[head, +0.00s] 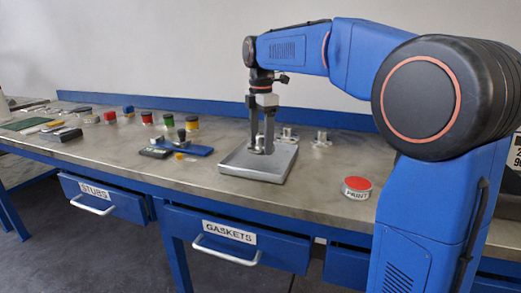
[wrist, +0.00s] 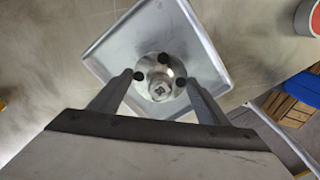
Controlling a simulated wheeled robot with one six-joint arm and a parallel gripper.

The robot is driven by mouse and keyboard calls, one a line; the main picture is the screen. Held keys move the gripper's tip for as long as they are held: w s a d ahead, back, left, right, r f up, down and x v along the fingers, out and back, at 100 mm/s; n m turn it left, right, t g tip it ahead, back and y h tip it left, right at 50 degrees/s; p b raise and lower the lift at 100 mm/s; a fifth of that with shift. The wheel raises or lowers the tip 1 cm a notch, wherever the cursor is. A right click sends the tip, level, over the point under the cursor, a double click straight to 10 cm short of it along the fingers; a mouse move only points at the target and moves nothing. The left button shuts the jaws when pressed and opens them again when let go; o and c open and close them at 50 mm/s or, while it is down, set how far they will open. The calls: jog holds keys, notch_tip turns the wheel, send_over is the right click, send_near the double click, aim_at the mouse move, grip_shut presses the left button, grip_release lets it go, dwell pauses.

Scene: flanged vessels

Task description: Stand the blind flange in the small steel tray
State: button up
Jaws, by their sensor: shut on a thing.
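The blind flange (wrist: 153,66) is a round steel disc with dark bolt holes and a central knob, seen from above in the wrist view. My gripper (wrist: 160,84) has its two fingers on either side of the knob and is shut on the flange. In the head view my gripper (head: 262,148) points straight down into the small steel tray (head: 247,176), and the flange (head: 256,147) shows partly behind the fingers. The tray (wrist: 112,48) lies under the flange in the wrist view. I cannot tell whether the flange touches the tray floor.
Two small steel fittings (head: 322,138) stand behind and right of the tray. A blue fixture (head: 190,150) and several coloured jars (head: 147,118) are to the left. The bench between tray and tin is clear.

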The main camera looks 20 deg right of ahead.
aim_at(261, 149)
jog(key=shift+f, duration=1.7)
jog(key=shift+f, duration=0.15)
jog(key=o, duration=1.7)
notch_tip(261, 149, up, 12)
jog(key=shift+r, duration=0.1)
jog(key=shift+s, duration=0.1)
